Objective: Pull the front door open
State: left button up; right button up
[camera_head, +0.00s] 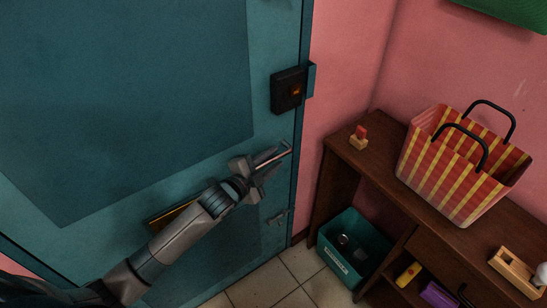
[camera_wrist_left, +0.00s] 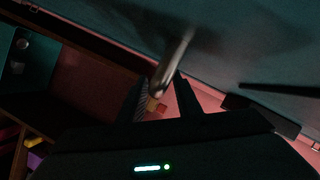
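The teal front door (camera_head: 110,100) fills the left of the head view and looks shut against its frame. My left gripper (camera_head: 272,168) is at the door's right edge, at the metal door handle (camera_head: 272,155). In the left wrist view the handle (camera_wrist_left: 175,60) is a pale bar whose end lies between or just before the fingertips (camera_wrist_left: 161,95). The fingers are apart, with gaps beside the bar, so the gripper looks open. Whether a finger touches the bar is unclear. My right gripper is in neither view.
A black lock box (camera_head: 288,90) sits above the handle, and a small latch (camera_head: 278,217) below it. A brown shelf (camera_head: 375,150) stands at right, bearing a striped bag (camera_head: 450,175) and a small stamp (camera_head: 359,140). A teal bin (camera_head: 350,262) is beneath. Tiled floor (camera_head: 275,285) shows below the door.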

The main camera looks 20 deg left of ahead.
pick_arm(q)
jog(key=shift+w+d, duration=0.1)
jog(key=shift+w, duration=0.2)
jog(key=shift+c, duration=0.3)
grip_shut()
jog(key=shift+w, duration=0.1)
